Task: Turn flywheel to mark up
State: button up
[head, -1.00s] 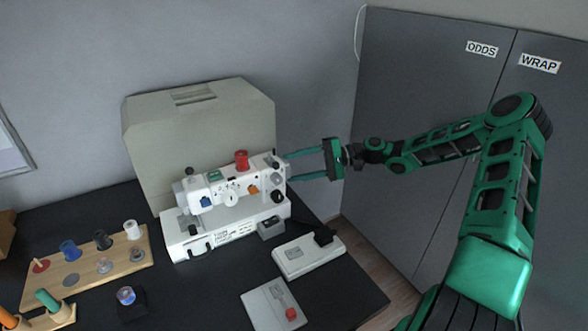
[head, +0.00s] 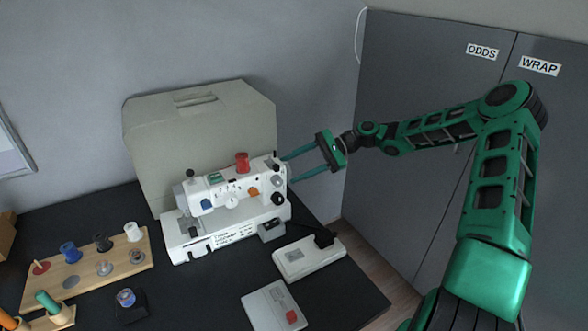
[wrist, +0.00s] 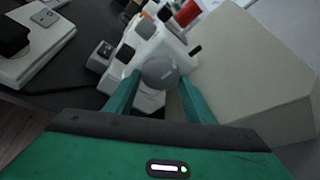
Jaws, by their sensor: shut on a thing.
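A white sewing machine (head: 222,218) stands on the dark table. Its flywheel, a round grey disc (wrist: 160,72), is on the machine's right end and faces the wrist camera. My gripper (head: 288,171) reaches in from the right, and its two green fingers lie on either side of the flywheel, shut on it. In the wrist view my gripper (wrist: 161,80) is tilted relative to the machine. I cannot make out a mark on the disc. In the head view the flywheel is mostly hidden at the machine's edge.
A beige cover (head: 200,125) stands close behind the machine. A wooden spool rack (head: 85,268) is at left. Grey cupboards (head: 425,110) stand at right.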

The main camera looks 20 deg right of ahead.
jog(key=shift+f, duration=0.1)
dwell(0.3)
jog(key=o, duration=1)
jog(key=shift+o, duration=0.2)
jog(key=shift+d, duration=0.1)
jog(key=v, duration=1)
jog(key=shift+d, duration=0.3)
jog(key=shift+w, duration=0.1)
